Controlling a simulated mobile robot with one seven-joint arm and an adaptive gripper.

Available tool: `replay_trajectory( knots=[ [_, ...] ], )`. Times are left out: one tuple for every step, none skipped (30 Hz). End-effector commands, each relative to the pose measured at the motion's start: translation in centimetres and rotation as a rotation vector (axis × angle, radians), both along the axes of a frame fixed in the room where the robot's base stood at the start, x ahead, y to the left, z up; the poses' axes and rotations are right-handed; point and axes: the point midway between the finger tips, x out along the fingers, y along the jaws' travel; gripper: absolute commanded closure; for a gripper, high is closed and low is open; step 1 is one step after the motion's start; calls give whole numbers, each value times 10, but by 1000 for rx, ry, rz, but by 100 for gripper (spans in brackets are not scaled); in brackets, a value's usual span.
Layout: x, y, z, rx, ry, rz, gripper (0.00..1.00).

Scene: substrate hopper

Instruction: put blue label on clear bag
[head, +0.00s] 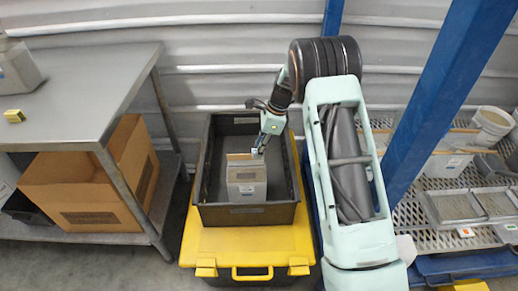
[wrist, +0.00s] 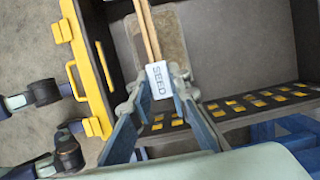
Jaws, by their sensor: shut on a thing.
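A pale grey, see-through-looking bag (head: 246,182) stands in a dark tray (head: 246,215). Its brownish contents show, and two wooden strips (wrist: 148,30) run along its top. My gripper (head: 258,150) is at the bag's top edge, by the strips. In the wrist view, my gripper (wrist: 160,88) is shut on a small pale label (wrist: 159,80) printed "SEED". The label looks whitish with a faint blue tint and lies at the near end of the strips. I cannot tell whether it touches the bag.
The tray sits on a yellow-lidded bin (head: 250,243). A grey metal table (head: 80,90) with a cardboard box (head: 105,185) beneath is at left. A blue post (head: 440,100) and a mesh shelf (head: 450,200) with trays stand at right. The tray's right side is free.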

Motion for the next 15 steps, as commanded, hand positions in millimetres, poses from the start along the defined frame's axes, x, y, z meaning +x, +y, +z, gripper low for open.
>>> replay_trajectory(
  knots=[
    [0,0,1,0,0,0,93],
    [0,0,1,0,0,0,93],
    [0,0,1,0,0,0,93],
    [0,0,1,0,0,0,93],
    [0,0,0,0,0,0,93],
    [0,0,0,0,0,0,93],
    [0,0,0,0,0,0,93],
    [0,0,0,0,0,0,93],
    [0,0,0,0,0,0,82],
    [0,0,0,0,0,0,78],
    [0,0,0,0,0,0,75],
    [0,0,0,0,0,0,70],
    [0,0,0,0,0,0,67],
    [0,0,0,0,0,0,64],
    [0,0,0,0,0,0,63]
  ],
)
